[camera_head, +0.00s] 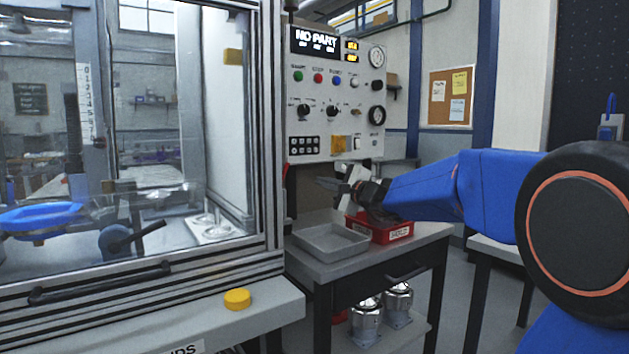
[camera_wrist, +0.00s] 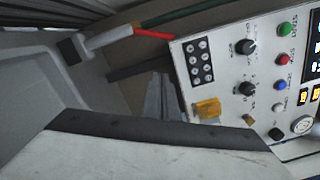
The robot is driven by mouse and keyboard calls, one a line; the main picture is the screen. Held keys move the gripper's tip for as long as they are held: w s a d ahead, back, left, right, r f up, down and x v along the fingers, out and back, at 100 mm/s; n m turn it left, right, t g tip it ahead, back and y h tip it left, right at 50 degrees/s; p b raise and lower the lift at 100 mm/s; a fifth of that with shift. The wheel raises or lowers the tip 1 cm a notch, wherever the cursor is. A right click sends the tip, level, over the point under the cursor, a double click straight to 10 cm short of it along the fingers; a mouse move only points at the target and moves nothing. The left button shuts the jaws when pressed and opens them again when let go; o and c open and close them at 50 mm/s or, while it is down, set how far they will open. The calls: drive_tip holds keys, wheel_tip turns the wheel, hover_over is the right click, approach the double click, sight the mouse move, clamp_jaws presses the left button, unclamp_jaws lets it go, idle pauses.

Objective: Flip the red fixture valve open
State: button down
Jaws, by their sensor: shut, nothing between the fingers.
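A thin red piece (camera_wrist: 152,33), possibly the valve's lever, shows at the top of the wrist view beside a pale pipe-like part, near the corner of the control panel. A small red bit (camera_head: 287,171) also shows in the head view at the panel's lower left edge; I cannot tell for sure that it is the same part. My gripper (camera_head: 328,183) is shut and empty, in front of the panel's lower edge and above the grey tray. Its narrow grey fingers (camera_wrist: 160,98) show in the wrist view, apart from the red piece.
The control panel (camera_head: 304,89) reads "NO PART". A grey tray (camera_head: 338,252) and a red bin (camera_head: 388,235) stand on the side table below my gripper. The glazed machine enclosure (camera_head: 268,120) stands at the left. A yellow button (camera_head: 237,299) sits on its front ledge.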

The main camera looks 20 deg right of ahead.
sight(285, 168)
drive_tip(key=w+a+r, duration=0.1)
drive_tip(key=w+a, duration=0.5)
drive_tip(key=w, duration=0.1)
drive_tip(key=shift+w+a+r, duration=0.35)
drive_tip(key=shift+w+r, duration=0.05)
drive_tip(key=a+n, duration=0.1)
drive_tip(key=a+r+n, duration=0.1)
drive_tip(key=n, duration=0.1)
drive_tip(key=shift+s+r, duration=0.2)
drive_tip(key=shift+s, duration=0.15)
drive_tip(key=shift+s+a+r+n, duration=0.2)
drive_tip(key=shift+a+r+n, duration=0.05)
drive_tip(key=shift+a+n, duration=0.4)
